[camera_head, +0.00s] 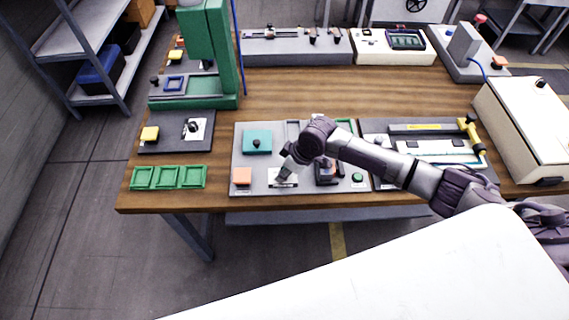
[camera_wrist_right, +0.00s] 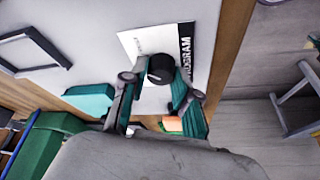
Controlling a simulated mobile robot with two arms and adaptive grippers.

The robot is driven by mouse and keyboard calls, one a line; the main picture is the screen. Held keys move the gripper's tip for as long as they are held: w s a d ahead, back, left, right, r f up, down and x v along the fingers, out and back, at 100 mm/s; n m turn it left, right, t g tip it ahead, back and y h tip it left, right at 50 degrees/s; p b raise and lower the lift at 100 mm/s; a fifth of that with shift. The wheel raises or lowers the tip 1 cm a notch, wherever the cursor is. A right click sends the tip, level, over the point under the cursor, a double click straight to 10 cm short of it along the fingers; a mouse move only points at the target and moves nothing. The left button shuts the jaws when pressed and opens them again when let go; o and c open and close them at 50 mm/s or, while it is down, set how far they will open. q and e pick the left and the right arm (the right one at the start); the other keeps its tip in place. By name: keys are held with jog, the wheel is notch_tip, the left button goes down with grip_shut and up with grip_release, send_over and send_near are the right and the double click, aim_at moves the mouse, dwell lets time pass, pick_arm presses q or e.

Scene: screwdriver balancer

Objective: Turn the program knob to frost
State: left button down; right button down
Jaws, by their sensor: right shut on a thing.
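The program knob (camera_wrist_right: 160,68) is a small dark round knob on a white label plate (camera_wrist_right: 133,43) printed with "PROGRAM". The plate lies on a light grey panel (camera_head: 243,153) at the front of the wooden table. My right gripper (camera_wrist_right: 157,80) is over the panel, its two fingers on either side of the knob and shut on it. In the head view my right gripper (camera_head: 282,174) points down at the plate and hides the knob. The knob's setting and the small label marks cannot be read. My left gripper is in neither view.
The same panel carries a teal block (camera_head: 257,141) with a black knob, an orange block (camera_head: 242,176) and a green button (camera_head: 357,177). Three green trays (camera_head: 168,177) lie to the left. A green press (camera_head: 207,50) stands behind. Bare wood (camera_head: 300,95) lies beyond the panel.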

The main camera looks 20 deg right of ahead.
jog(key=shift+m+p, duration=0.7)
jog(key=c, duration=0.9)
grip_release()
jog(key=shift+o, duration=0.2)
jog(key=shift+r, duration=0.2)
jog(key=v, duration=1.1)
jog(key=shift+s+r, duration=0.3)
jog(key=shift+a, duration=0.2)
